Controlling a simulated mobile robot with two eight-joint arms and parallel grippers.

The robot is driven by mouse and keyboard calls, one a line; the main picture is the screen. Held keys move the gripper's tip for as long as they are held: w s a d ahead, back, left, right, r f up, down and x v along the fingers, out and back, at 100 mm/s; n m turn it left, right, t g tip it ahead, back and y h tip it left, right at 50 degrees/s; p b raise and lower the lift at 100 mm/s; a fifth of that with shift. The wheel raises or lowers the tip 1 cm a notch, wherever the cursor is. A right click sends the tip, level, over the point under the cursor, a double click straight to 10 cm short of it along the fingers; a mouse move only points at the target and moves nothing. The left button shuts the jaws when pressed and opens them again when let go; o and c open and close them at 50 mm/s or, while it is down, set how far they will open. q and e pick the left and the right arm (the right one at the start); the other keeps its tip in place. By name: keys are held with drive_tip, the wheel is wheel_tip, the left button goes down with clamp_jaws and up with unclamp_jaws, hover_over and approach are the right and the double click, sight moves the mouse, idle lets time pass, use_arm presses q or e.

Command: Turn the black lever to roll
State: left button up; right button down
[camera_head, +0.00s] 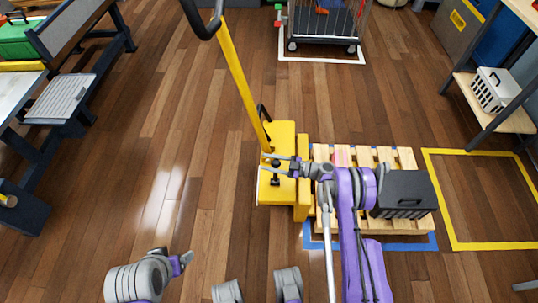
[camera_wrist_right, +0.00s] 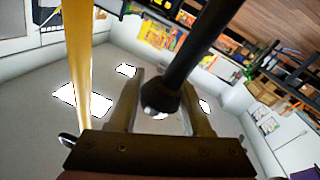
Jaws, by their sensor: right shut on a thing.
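A yellow pallet jack (camera_head: 285,130) stands left of the wooden pallet, its yellow handle bar (camera_head: 240,85) leaning up to a black grip. A small black lever (camera_head: 276,180) rises from the jack's body. In the wrist view the lever (camera_wrist_right: 198,55) is a dark rod with a flared end between my fingers. My right gripper (camera_head: 270,163) reaches in from the right over the jack and is shut on the lever; it also shows in the wrist view (camera_wrist_right: 160,105). My left gripper (camera_head: 186,260) is low at the left, away from the jack; its opening is unclear.
A wooden pallet (camera_head: 400,226) bears a dark box (camera_head: 405,192) just right of the jack. A wire cage cart (camera_head: 322,22) is at the back. Workbenches stand at the left and shelving (camera_head: 490,110) at the right. The floor left of the jack is clear.

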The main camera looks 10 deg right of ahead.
drive_tip(key=shift+s+a, duration=0.15)
drive_tip(key=shift+s, duration=0.3)
drive_tip(key=shift+c, duration=1.8)
unclamp_jaws()
drive_tip(key=v, duration=1)
drive_tip(key=shift+d+p, duration=0.4)
drive_tip(key=shift+s, duration=0.1)
